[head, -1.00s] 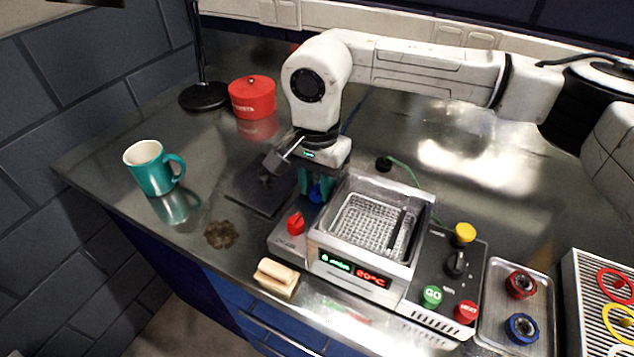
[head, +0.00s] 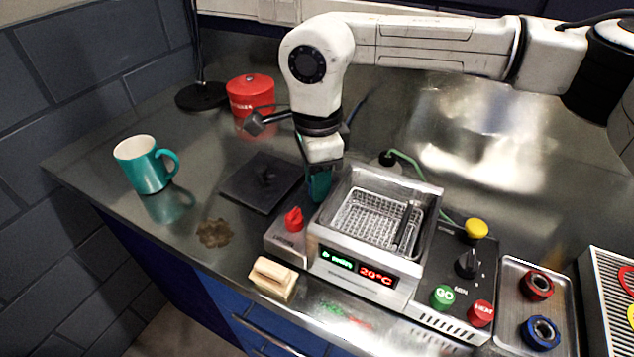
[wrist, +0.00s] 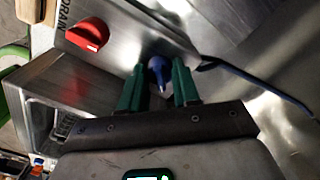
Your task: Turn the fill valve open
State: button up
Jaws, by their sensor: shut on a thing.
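The fill valve is a blue knob (wrist: 160,69), seen in the wrist view on the metal side ledge of the washer tank. My gripper (wrist: 159,75) has its green fingers closed on either side of this knob. In the head view my gripper (head: 319,186) points down at the tank's left back corner and hides the blue knob. A red knob (head: 293,219) sits nearer the front on the same ledge. In the wrist view the red knob (wrist: 87,34) stands beside the word DRAIN, apart from my fingers.
The tank (head: 375,215) holds a wire basket and reads 20°C. A control panel (head: 455,280) with knobs and buttons is on its right. A teal mug (head: 143,165), red tin (head: 250,95), dark plate (head: 250,190) and wooden block (head: 273,278) stand left. A blue cable (wrist: 265,90) runs behind.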

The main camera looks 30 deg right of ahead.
jog(key=m+b, duration=0.2)
jog(key=m, duration=0.4)
jog(key=shift+m, duration=0.3)
jog(key=shift+r, duration=0.1)
dwell(0.3)
jog(key=o, duration=0.8)
jog(key=shift+c, duration=0.2)
notch_tip(320, 180, up, 11)
